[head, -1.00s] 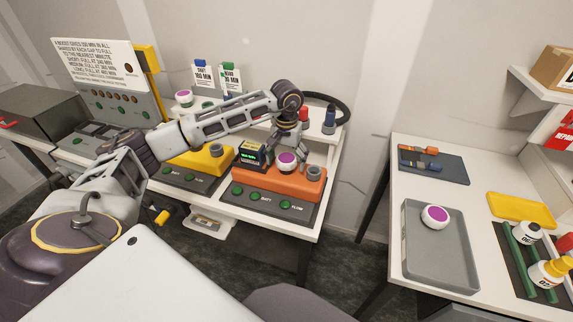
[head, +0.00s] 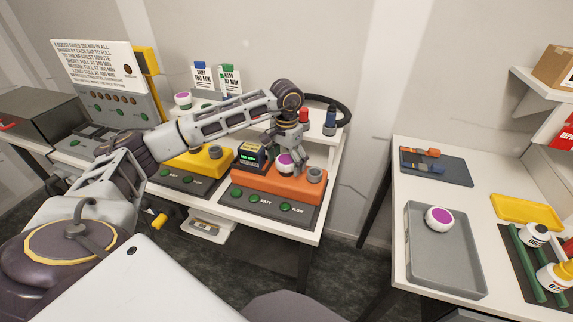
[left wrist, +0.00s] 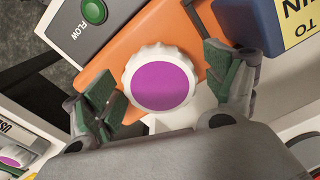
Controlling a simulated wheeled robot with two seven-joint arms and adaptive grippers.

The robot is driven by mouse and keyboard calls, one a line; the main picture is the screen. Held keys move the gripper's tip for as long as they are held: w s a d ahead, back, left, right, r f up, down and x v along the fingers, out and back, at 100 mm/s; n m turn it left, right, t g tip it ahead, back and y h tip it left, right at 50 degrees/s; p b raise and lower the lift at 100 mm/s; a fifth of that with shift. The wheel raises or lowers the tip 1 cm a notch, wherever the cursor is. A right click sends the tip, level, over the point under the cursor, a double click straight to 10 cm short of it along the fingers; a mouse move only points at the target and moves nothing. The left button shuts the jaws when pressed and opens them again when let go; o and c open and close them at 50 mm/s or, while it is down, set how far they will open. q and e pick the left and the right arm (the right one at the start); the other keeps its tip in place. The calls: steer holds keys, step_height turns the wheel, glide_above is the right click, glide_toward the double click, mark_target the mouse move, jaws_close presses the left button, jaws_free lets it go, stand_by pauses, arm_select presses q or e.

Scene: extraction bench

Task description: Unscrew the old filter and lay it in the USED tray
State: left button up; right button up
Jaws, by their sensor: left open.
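The old filter (head: 285,164) is a white ribbed knob with a purple top, seated on the orange unit (head: 262,183) on the bench. In the left wrist view the filter (left wrist: 161,80) is centred between the green pads of my left gripper (left wrist: 168,92). My left gripper (head: 288,152) is open, a finger on either side of the filter; I cannot tell whether the pads touch it. A grey tray (head: 413,270) on the right table holds another purple-topped filter (head: 438,218). My right gripper is not in view.
A black display box (head: 253,157) and a grey socket (head: 315,175) flank the filter closely. A yellow unit (head: 200,160) stands to the left. Bottles (head: 535,236) and a yellow tray (head: 525,209) are on the right table. A floor gap separates bench and table.

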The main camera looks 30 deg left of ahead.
arm_select(q)
steer(key=c, duration=1.2)
steer(key=shift+o, duration=0.2)
steer(key=shift+n, duration=9.9)
steer(key=shift+n+p, duration=0.4)
steer(key=shift+n, duration=3.4)
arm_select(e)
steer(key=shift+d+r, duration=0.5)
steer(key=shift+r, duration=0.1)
